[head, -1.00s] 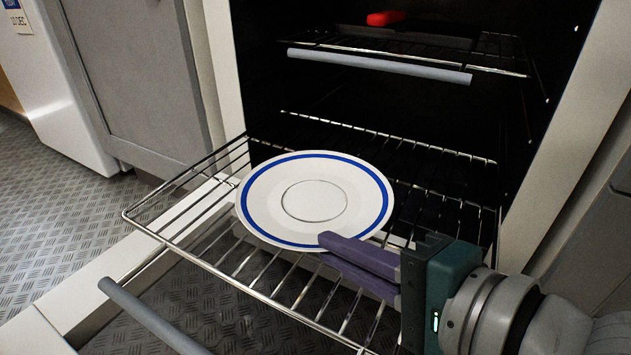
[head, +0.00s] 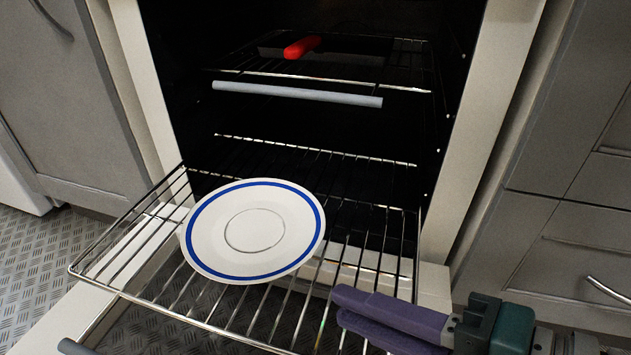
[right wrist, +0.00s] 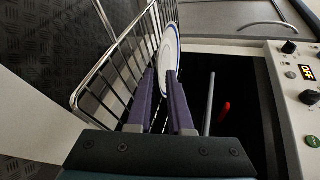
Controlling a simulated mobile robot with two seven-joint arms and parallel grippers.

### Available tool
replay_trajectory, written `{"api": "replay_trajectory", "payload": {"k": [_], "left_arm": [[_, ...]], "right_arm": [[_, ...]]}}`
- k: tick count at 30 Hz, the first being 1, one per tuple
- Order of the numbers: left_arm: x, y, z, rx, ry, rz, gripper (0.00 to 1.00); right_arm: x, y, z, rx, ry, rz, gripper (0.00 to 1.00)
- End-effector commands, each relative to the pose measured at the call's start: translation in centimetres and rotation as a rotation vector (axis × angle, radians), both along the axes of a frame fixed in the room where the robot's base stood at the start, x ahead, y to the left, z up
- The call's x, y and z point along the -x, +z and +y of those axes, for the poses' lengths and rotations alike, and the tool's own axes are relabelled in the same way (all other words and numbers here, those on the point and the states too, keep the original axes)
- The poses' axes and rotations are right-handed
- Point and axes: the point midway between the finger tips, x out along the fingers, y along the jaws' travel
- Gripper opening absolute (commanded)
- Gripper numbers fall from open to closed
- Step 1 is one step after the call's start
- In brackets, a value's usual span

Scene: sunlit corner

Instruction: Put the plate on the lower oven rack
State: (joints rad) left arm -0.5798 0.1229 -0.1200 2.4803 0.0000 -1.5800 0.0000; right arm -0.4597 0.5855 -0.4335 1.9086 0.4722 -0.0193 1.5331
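The white plate with a blue ring (head: 215,243) lies flat on the pulled-out lower oven rack (head: 130,284), towards its left part. It also shows edge-on beyond my fingertips in the right wrist view (right wrist: 170,50). My right gripper (head: 338,304) is at the right front of the rack, apart from the plate. Its two purple fingers (right wrist: 160,76) are a little apart with nothing held between them. My left gripper is not in view.
An upper rack (head: 330,82) inside the oven carries a dark pan with a red handle (head: 302,47). A grey bar (head: 300,95) runs along the upper rack's front. Grey cabinets (head: 540,220) stand to the right. The rack is bare right of the plate.

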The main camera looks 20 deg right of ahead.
Motion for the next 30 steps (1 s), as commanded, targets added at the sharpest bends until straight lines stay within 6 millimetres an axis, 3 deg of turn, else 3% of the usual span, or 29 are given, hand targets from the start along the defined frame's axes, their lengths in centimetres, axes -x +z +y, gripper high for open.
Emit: {"api": "replay_trajectory", "payload": {"k": [7,13,18,21,25,30], "left_arm": [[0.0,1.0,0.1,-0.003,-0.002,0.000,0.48],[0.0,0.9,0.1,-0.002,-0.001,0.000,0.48],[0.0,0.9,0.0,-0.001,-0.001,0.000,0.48],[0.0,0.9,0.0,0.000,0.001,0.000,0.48],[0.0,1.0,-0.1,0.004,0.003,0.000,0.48],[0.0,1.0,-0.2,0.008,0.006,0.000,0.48]], "right_arm": [[1.6,0.6,-0.5,0.070,0.029,-0.008,0.19],[2.1,-0.1,0.5,0.548,0.244,-0.047,0.19],[4.1,-0.3,-2.3,1.031,0.525,0.000,0.19],[6.1,-0.1,-4.4,1.213,0.689,0.067,0.19],[8.4,0.3,-6.4,1.327,0.850,0.144,0.19],[9.7,0.5,-7.2,1.362,0.932,0.181,0.19]]}}
